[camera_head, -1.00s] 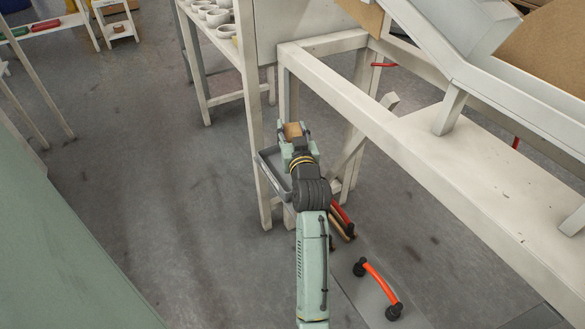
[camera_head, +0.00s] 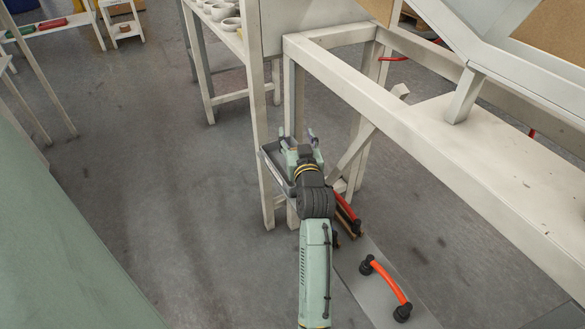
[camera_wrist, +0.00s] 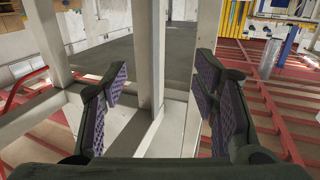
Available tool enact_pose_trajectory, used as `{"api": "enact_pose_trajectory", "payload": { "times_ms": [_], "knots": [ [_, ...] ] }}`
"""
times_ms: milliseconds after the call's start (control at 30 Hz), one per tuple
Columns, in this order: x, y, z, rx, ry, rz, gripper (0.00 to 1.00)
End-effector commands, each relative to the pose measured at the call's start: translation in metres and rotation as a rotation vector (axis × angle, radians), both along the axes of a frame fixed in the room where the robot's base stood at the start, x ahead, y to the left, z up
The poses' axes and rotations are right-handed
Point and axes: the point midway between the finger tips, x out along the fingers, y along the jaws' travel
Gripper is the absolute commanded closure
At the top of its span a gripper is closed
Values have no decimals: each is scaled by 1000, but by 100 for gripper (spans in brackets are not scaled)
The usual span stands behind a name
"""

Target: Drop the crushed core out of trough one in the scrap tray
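My gripper (camera_head: 297,138) is above the grey scrap tray (camera_head: 275,167), whose left side and rim show beside it in the head view. The wrist view shows the gripper (camera_wrist: 161,88) with its purple pads wide apart and nothing between them. The crushed core is not visible in either current view. The tray's inside is mostly hidden behind my gripper and wrist. I cannot tell whether the core lies in it. I cannot make out which part is trough one.
A white frame leg (camera_head: 259,130) stands close to the left of the gripper. A long white beam (camera_head: 420,150) runs to its right. A red-handled brush (camera_head: 346,212) and an orange handle on a grey plate (camera_head: 386,283) are low on the right. Open floor (camera_head: 140,190) lies left.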

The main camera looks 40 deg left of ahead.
Motion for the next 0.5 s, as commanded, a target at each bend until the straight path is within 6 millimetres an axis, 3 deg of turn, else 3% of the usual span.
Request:
{"api": "enact_pose_trajectory", "payload": {
  "times_ms": [367,500],
  "knots": [
    [0,0,0,0,0,0,38],
    [0,0,12,2,-2,0,38]
  ]
}}
